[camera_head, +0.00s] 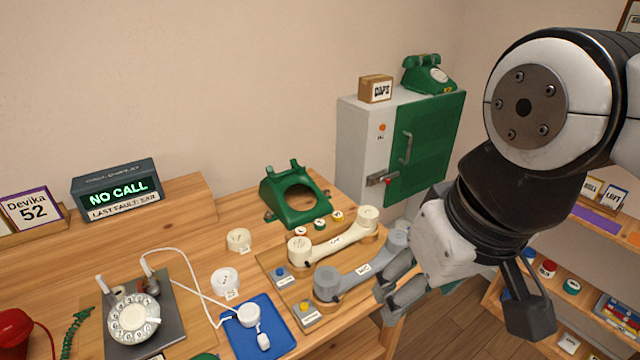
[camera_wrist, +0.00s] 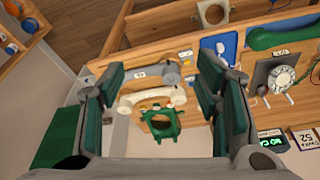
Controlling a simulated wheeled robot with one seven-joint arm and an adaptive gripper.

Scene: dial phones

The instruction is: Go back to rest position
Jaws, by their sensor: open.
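My gripper (camera_head: 462,300) hangs over the right end of the wooden table, close to the grey handset, and appears empty. In the wrist view my gripper (camera_wrist: 160,100) has its two green-padded fingers wide apart. Between them, farther off, show a cream handset (camera_wrist: 150,97), part of the grey handset (camera_wrist: 158,74) and a green phone shell (camera_wrist: 160,122). In the head view the cream handset (camera_head: 333,236) and grey handset (camera_head: 352,275) lie side by side on a wooden board. The green phone shell (camera_head: 294,196) stands behind them. My arm covers part of the right side.
A dial phone (camera_head: 133,318) sits left on a dark plate, with a white cable running to a blue mat (camera_head: 258,328). A "NO CALL" display (camera_head: 117,190) stands behind. A grey cabinet (camera_head: 366,150) with a green door stands beyond the table. Shelves (camera_head: 590,270) are at right.

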